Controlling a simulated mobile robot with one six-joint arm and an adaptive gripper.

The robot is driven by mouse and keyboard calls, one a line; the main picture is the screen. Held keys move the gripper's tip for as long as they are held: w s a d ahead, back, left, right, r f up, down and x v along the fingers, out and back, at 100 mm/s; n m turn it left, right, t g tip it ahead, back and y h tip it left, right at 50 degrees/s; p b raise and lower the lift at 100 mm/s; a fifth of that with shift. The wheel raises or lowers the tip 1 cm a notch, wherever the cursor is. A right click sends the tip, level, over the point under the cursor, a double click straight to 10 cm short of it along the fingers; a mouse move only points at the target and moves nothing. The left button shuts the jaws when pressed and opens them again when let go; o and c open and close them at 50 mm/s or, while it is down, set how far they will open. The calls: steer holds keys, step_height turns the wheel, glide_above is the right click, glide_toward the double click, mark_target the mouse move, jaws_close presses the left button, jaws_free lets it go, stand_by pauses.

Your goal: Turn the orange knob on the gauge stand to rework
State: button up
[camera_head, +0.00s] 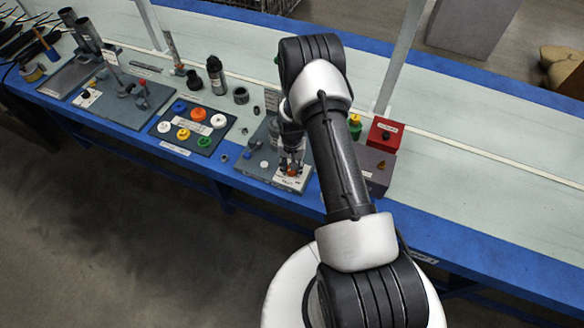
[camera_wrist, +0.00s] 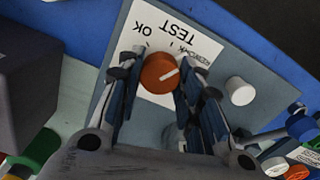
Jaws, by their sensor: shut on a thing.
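The orange knob (camera_wrist: 158,74) stands on a white label plate (camera_wrist: 150,30) on the grey gauge stand (camera_wrist: 235,118). The plate reads TEST and OK, with smaller print near the right finger that I cannot read surely. My gripper (camera_wrist: 164,80) points down over the stand with one finger on each side of the knob, shut on it. In the head view the knob (camera_head: 292,172) shows small below my gripper (camera_head: 291,163), partly hidden by the fingers.
A white round button (camera_wrist: 239,90) stands right of the knob in the wrist view. A dark box (camera_head: 376,170) and a red box (camera_head: 385,134) stand right of the stand. A tray of coloured caps (camera_head: 208,141) lies left. The bench's blue front edge is close.

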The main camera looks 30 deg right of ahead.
steer(key=shift+m+b, duration=0.4)
steer(key=shift+m, duration=1.9)
steer(key=o, duration=1.1)
steer(key=shift+c, duration=0.2)
step_height(320, 180, up, 12)
